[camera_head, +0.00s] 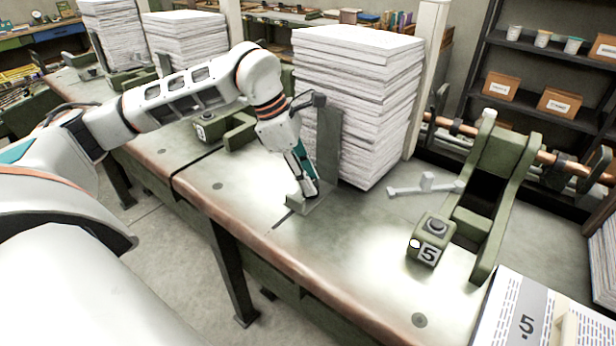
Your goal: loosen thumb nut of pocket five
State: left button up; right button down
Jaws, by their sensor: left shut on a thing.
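My left gripper (309,190) points down at the foot of an upright grey-green guide plate (328,140). Its fingers are shut on a small part just above the plate's flat base (309,207). That part looks to be the thumb nut, but the fingers hide most of it. The guide plate stands against the front of a tall paper stack (355,100). A green block marked 5 (430,240), with a dark button on top and a white knob at its side, sits to the right on the metal table. My right gripper is not in view.
A green lever frame (500,170) stands behind the 5 block. A grey metal piece with arms (427,186) lies on the table between stack and frame. Another numbered green block (204,128) is at left. The copper-coloured table edge (290,265) runs along the front, with bare tabletop behind it.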

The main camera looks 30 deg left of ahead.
pick_arm(q)
jog(key=n+t, duration=0.1)
jog(key=n, duration=0.2)
jog(key=shift+s+d+n+y, duration=0.1)
jog(key=shift+n+y, duration=0.2)
jog(key=n, duration=0.2)
jog(key=n+t+y+b, duration=0.1)
jog(key=n, duration=0.1)
jog(key=shift+d+n+y, duration=0.15)
jog(key=shift+n+y, duration=0.15)
jog(key=n+y, duration=0.1)
jog(key=n, duration=0.1)
jog(key=n+y, duration=0.1)
jog(key=n, duration=0.2)
jog(key=shift+d+r+t, duration=0.1)
jog(key=shift+r+t, duration=0.05)
jog(key=shift+t, duration=0.15)
jog(key=shift+n+y+p, duration=0.35)
jog(key=shift+n+y, duration=0.35)
jog(key=shift+n, duration=1.4)
jog(key=o, duration=1.1)
